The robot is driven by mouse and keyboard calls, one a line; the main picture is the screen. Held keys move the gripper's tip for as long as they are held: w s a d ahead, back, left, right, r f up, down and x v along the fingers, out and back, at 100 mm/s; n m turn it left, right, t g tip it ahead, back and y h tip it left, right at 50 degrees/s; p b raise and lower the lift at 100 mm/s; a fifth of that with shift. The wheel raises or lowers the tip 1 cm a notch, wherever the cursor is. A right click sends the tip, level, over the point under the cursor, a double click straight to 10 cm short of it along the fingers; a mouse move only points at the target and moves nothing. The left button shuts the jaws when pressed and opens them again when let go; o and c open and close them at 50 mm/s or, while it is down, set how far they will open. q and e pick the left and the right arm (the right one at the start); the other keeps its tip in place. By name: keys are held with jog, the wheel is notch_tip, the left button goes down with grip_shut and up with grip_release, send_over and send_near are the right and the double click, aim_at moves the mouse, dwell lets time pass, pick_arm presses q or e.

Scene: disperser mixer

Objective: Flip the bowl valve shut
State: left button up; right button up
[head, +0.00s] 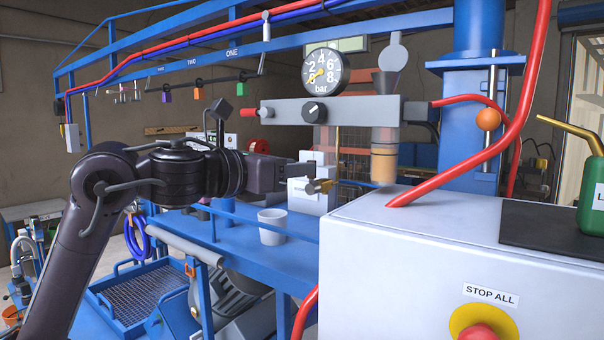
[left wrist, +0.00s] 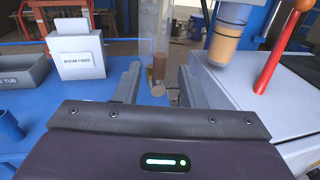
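A clear bowl (head: 325,138) hangs under the grey air unit; its lower part, with brown contents, shows in the left wrist view (left wrist: 158,66). A small brass-coloured valve (head: 319,187) sits at the bowl's bottom; a round end of it shows in the left wrist view (left wrist: 158,90). Whether its handle is turned open or shut I cannot tell. My left gripper (head: 308,176) reaches in from the left, beside the valve. Its two fingers (left wrist: 160,88) are apart, with the valve in the gap between them and no clear contact. My right gripper is in neither view.
An amber bowl (head: 384,160) hangs to the right of the valve. The white cabinet (head: 400,240) with a stop button stands close at the right. A white cup (head: 272,226) and a labelled white box (left wrist: 80,52) stand on the blue bench (head: 262,255).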

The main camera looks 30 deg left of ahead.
pick_arm(q)
jog(key=b+v, duration=0.1)
jog(key=v, duration=0.4)
jog(key=shift+s+b, duration=0.15)
jog(key=shift+b, duration=0.2)
